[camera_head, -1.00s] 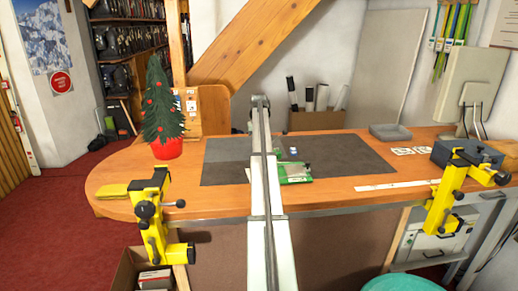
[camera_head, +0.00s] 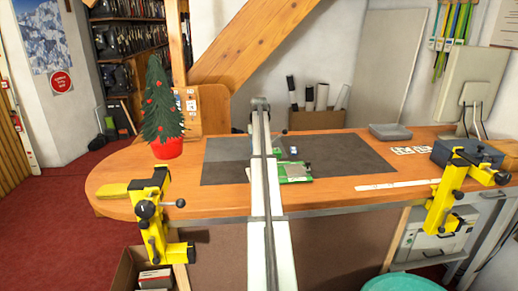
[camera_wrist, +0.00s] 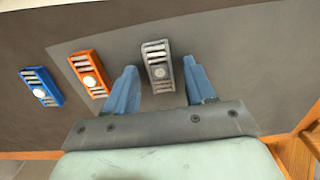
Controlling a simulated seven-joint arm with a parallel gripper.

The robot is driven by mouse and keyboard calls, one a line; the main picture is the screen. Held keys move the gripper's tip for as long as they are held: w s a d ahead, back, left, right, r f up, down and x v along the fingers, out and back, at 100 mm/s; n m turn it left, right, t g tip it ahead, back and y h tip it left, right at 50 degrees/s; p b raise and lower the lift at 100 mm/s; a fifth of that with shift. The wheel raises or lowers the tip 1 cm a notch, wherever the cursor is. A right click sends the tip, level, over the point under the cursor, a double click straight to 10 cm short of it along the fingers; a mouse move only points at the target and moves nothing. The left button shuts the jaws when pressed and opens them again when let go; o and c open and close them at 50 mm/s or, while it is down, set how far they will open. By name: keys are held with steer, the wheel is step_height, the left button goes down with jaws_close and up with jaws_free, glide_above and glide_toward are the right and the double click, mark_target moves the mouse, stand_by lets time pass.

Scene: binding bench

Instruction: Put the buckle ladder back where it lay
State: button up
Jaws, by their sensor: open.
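In the wrist view, a grey buckle ladder (camera_wrist: 157,58) with light slats and a round pale spot lies on the dark mat. My gripper (camera_wrist: 161,70) is open, its two blue fingers on either side of this ladder's picture. Its height over the mat is hard to tell. An orange ladder (camera_wrist: 87,72) and a blue ladder (camera_wrist: 41,86) of like shape lie to the left, apart from each other. In the head view my arm covers the gripper, and small pale-blue items (camera_head: 293,150) show beside it on the mat (camera_head: 350,155).
A green and white flat item (camera_head: 296,173) lies by my arm at the mat's front. Yellow clamps stand at the bench's front left (camera_head: 150,212) and right (camera_head: 448,195). A small tree in a red pot (camera_head: 166,149) is left, a grey tray (camera_head: 390,131) right. The mat's right half is clear.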

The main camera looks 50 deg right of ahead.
steer(key=shift+r, duration=0.1)
step_height(320, 180, up, 12)
stand_by(0.5)
stand_by(0.5)
